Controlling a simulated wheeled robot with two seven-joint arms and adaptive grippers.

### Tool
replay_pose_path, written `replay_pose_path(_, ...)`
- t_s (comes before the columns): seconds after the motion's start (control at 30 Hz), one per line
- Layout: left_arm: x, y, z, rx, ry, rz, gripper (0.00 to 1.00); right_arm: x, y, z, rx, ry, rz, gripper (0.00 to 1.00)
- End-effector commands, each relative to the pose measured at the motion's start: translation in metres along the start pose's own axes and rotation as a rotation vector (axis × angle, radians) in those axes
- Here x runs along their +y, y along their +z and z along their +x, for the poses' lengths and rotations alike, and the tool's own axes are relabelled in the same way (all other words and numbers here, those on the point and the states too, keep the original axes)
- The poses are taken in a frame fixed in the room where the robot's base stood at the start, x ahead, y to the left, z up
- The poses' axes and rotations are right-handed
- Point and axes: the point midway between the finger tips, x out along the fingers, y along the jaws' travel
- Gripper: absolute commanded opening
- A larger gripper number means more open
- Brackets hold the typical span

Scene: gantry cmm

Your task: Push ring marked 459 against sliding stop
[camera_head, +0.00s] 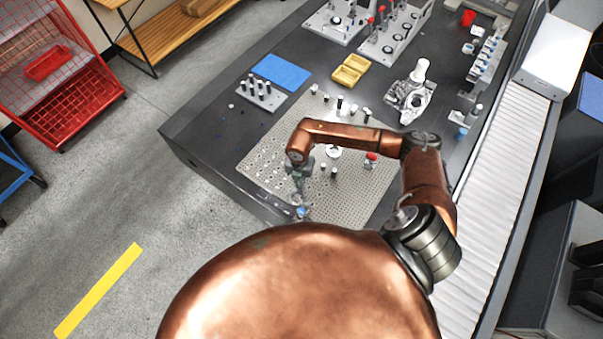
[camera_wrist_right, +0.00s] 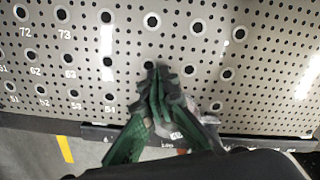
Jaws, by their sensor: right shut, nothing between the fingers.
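My right gripper (camera_wrist_right: 158,80) is shut and empty, its green fingers together with the tips low over the perforated plate (camera_wrist_right: 240,75). In the head view the right gripper (camera_head: 298,194) hangs down at the plate's near edge. A small grey piece (camera_wrist_right: 207,118) shows partly behind the fingers in the wrist view; I cannot tell whether it is the ring, or whether the fingers touch it. No mark 459 is readable. A white ring-like part (camera_head: 334,152) lies farther back on the plate. A red-topped fixture (camera_head: 371,159) stands to its right; I cannot tell whether it is the sliding stop. My left gripper is not in view.
Several dark and white pins stand on the plate (camera_head: 265,185). A roller conveyor (camera_head: 495,190) runs along the right.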

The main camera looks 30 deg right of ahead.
Motion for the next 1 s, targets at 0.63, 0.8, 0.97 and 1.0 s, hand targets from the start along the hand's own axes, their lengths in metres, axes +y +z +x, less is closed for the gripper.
replay_pose_path(0.63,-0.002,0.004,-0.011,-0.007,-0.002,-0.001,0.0,0.0,-0.021,-0.003,0.001,0.0,0.0,0.0)
replay_pose_path(0.8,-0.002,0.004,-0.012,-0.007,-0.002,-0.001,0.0,0.0,-0.028,-0.001,0.005,0.0,-0.001,0.0)
replay_pose_path(0.97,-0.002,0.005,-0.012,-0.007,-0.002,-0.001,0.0,0.0,-0.03,0.0,0.01,-0.001,-0.003,0.0)
replay_pose_path(1.0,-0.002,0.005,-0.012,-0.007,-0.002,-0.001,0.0,0.0,-0.031,0.0,0.011,-0.001,-0.003,0.0)
